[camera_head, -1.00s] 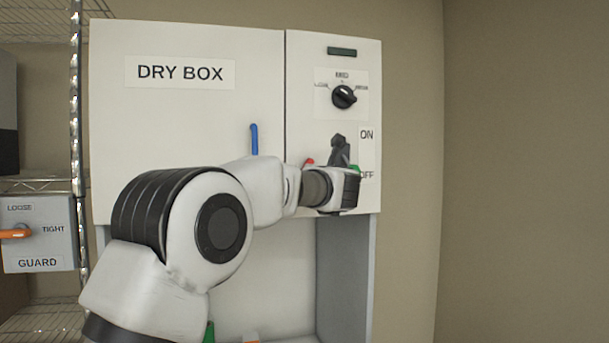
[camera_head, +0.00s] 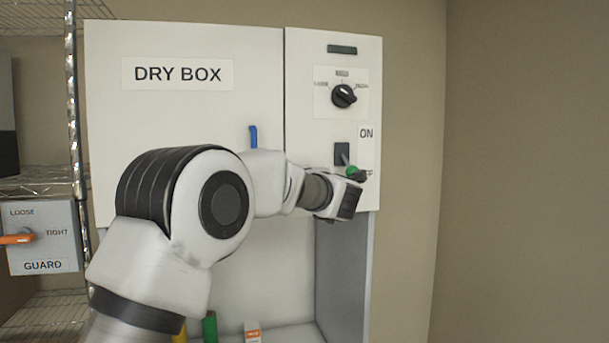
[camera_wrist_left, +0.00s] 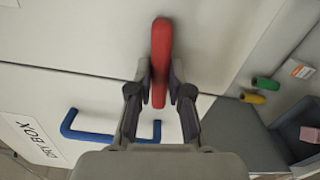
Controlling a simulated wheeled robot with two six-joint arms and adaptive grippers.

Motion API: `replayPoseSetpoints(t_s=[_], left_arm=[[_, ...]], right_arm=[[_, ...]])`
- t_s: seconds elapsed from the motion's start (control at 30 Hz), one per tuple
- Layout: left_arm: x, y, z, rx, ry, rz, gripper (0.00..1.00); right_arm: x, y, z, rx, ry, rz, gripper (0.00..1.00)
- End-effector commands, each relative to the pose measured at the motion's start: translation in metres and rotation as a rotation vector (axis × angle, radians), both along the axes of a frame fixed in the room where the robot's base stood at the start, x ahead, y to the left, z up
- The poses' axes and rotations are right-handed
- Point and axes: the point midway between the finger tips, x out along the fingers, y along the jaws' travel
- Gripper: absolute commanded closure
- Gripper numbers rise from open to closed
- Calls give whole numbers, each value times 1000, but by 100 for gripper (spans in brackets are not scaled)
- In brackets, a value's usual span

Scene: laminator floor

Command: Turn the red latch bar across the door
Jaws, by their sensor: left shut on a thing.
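The red latch bar (camera_wrist_left: 160,50) shows in the left wrist view, pointing up and down in that picture and lying over the seam between the door and the side panel. My left gripper (camera_wrist_left: 160,75) has a finger on each side of the bar and is shut on it. In the head view my left arm reaches across the dry box door (camera_head: 190,115) and hides the bar and the fingertips. The blue door handle (camera_head: 253,137) shows above my forearm and also in the left wrist view (camera_wrist_left: 73,128). My right gripper is in neither view.
A black knob (camera_head: 344,96) and a switch (camera_head: 342,152) with a green-tipped lever are on the side panel, close to my wrist. Below is an open bay with green, yellow and orange-white items (camera_head: 252,332). A guard box (camera_head: 42,240) stands left by a wire rack.

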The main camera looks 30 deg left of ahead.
Motion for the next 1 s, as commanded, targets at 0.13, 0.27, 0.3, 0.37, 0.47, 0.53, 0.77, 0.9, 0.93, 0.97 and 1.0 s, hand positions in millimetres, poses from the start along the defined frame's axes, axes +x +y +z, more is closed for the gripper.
replayPoseSetpoints(t_s=[0.13,0.27,0.3,0.37,0.47,0.53,0.77,0.9,0.93,0.97,1.0], left_arm=[[0,0,0,55,65,-1,100],[0,0,-1,89,105,-1,100],[0,0,-1,97,115,-1,100],[0,0,-1,106,125,-1,100],[0,0,-1,116,137,-1,100],[0,0,-1,119,140,-1,100],[0,0,-1,121,143,-1,100],[0,0,-1,121,143,-1,74],[0,0,-1,120,142,0,64],[0,0,-1,120,142,0,56],[0,0,-1,120,142,0,56]], right_arm=[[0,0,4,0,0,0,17],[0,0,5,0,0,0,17],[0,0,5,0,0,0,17],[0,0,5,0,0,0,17],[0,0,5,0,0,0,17],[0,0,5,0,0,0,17],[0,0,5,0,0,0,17],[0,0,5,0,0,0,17],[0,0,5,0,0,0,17],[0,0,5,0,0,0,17],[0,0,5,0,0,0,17]])
